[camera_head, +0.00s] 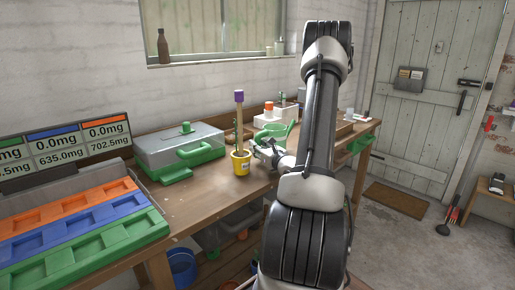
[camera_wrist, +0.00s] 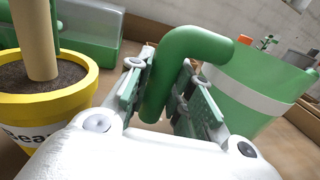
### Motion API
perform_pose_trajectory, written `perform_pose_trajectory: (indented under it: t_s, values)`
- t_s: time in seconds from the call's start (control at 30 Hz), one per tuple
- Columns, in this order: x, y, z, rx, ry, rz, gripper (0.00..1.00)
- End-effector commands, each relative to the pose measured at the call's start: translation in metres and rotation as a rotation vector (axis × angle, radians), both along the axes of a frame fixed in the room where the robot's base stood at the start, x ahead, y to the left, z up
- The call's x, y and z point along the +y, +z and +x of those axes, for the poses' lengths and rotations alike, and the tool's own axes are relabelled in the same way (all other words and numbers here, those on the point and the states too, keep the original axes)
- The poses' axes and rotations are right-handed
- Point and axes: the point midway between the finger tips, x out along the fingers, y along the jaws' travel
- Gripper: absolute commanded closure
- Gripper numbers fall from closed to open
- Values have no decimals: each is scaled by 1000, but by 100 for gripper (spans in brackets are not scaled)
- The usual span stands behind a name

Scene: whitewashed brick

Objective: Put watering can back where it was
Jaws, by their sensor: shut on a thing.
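The watering can (camera_head: 274,131) is green with a pale band and stands out beyond my gripper in the head view, partly hidden by my arm. In the wrist view its body (camera_wrist: 252,88) is at the right and its curved green handle (camera_wrist: 172,84) runs between my fingers. My gripper (camera_wrist: 165,100) is shut on that handle; in the head view my gripper (camera_head: 268,150) is just right of the yellow pot. I cannot tell whether the can's base touches the bench.
A yellow pot (camera_head: 241,164) with a tall stake stands close beside my gripper; it also fills the left of the wrist view (camera_wrist: 52,104). A green-and-clear case (camera_head: 180,150) is behind it. Coloured trays (camera_head: 75,225) and a display (camera_head: 65,143) are at the left. Bare bench (camera_head: 205,203) lies in front.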

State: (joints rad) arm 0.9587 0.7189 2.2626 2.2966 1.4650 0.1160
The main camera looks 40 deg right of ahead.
Motion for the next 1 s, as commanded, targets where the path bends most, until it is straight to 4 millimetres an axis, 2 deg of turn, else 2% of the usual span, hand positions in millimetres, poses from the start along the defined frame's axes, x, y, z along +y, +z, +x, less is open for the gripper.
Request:
perform_pose_trajectory:
  t_s: [0.2, 0.23, 0.33, 0.37, 0.73, 0.87, 1.0]
  values:
    - [0, -2, 0, -1, 0, 0, 100]
    - [0, -3, 0, 1, 0, 1, 77]
    - [0, -2, 0, 0, 0, 1, 58]
    - [0, -2, 0, 0, 0, 1, 57]
    - [0, 1, -3, 0, -1, 1, 57]
    - [2, 0, -23, 1, -3, 3, 57]
    - [5, 0, -55, 0, -5, 4, 57]
